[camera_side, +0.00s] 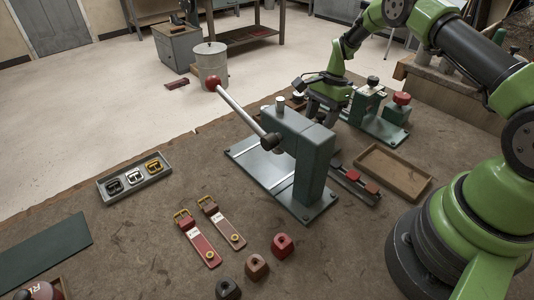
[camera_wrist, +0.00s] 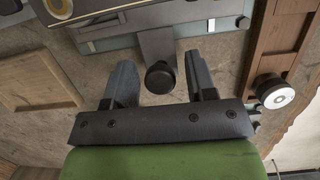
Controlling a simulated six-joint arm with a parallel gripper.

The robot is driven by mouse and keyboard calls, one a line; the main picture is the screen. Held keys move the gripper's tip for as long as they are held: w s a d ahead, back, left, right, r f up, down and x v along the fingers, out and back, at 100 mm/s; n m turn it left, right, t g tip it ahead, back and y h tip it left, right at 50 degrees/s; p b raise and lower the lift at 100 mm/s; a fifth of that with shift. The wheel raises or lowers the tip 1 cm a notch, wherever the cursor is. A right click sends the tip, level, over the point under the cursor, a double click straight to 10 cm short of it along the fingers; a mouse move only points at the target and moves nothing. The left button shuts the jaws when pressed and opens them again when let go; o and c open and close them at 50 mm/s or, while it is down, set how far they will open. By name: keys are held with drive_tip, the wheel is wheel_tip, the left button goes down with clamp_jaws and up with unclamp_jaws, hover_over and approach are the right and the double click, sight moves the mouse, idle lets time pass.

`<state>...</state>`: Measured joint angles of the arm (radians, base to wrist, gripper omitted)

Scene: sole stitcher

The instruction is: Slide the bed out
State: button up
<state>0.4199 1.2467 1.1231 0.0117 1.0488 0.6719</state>
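The grey sliding bed (camera_wrist: 162,43) shows at the top middle of the wrist view, reaching out from the machine towards my gripper. A round black knob (camera_wrist: 160,77) is at its near end. My gripper (camera_wrist: 160,62) is open, with one finger on each side of the knob and visible gaps between. In the side view my gripper (camera_side: 318,110) is low behind the green upright press (camera_side: 297,150), which partly hides the fingertips. The knob and bed end cannot be made out there.
A red-balled lever (camera_side: 240,112) sticks out from the press. A green fixture with a red knob (camera_side: 401,98) stands right of my gripper. A tan tray (camera_side: 365,178) lies in front. Straps (camera_side: 200,243) and a buckle tray (camera_side: 134,177) lie on the left of the bench.

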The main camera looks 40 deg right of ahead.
drive_tip(key=shift+r, duration=0.1)
drive_tip(key=shift+a+v, duration=0.25)
drive_tip(key=shift+v, duration=0.75)
drive_tip(key=shift+a+v, duration=0.25)
drive_tip(key=shift+v, duration=0.8)
drive_tip(key=shift+a+v, duration=0.25)
drive_tip(key=shift+v, duration=0.75)
drive_tip(key=shift+r, duration=0.2)
drive_tip(key=a, duration=1.2)
